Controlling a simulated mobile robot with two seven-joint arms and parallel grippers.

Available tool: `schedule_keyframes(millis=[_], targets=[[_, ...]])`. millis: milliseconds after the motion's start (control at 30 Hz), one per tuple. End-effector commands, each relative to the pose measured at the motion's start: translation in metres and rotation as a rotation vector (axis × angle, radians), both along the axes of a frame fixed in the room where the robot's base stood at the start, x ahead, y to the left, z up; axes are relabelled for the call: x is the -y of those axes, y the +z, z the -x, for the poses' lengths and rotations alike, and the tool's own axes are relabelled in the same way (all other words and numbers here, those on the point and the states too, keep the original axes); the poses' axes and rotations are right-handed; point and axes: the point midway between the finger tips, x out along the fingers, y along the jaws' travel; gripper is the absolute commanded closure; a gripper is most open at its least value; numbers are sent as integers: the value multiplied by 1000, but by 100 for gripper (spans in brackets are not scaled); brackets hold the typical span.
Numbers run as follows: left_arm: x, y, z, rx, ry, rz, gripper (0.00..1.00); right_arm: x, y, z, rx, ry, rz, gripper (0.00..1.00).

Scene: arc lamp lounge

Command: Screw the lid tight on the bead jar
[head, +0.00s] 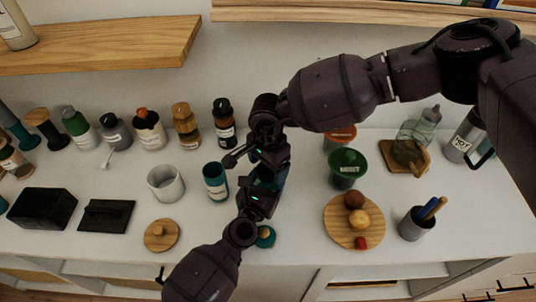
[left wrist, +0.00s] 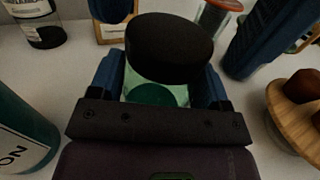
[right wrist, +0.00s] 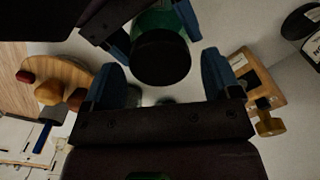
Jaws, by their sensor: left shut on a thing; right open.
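The bead jar (left wrist: 150,95) is clear with a greenish tint and stands between my left gripper's fingers, which are shut on it. Its round black lid (left wrist: 168,50) sits on top, and I cannot tell how tight it is. The lid also shows in the right wrist view (right wrist: 160,57). My left gripper (head: 262,188) comes in from the front in the head view, where the arms mostly hide the jar. My right gripper (right wrist: 163,80) is open above the jar, its fingers apart on either side of the lid and not visibly touching it.
A teal can (head: 215,182) and white cup (head: 165,185) stand left of the grippers. A green tub (head: 347,168) and round wooden board (head: 350,235) with balls are to the right. A small green lid (head: 265,237) lies in front. Several bottles line the back left, below a shelf (head: 100,45).

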Motion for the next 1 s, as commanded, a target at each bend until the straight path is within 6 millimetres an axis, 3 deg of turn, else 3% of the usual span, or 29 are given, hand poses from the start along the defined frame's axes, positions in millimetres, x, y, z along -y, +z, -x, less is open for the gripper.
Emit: schedule_keyframes(millis=[200, 500, 833, 1000], targets=[[0, 0, 0, 0, 0, 0, 96, 0, -14, 0, 0, 0, 0, 17], [0, 0, 0, 0, 0, 0, 96, 0, -15, 0, 0, 1, 0, 17], [0, 0, 0, 0, 0, 0, 96, 0, -14, 0, 0, 1, 0, 66], [0, 0, 0, 0, 0, 0, 96, 0, -15, 0, -1, -60, -1, 66]])
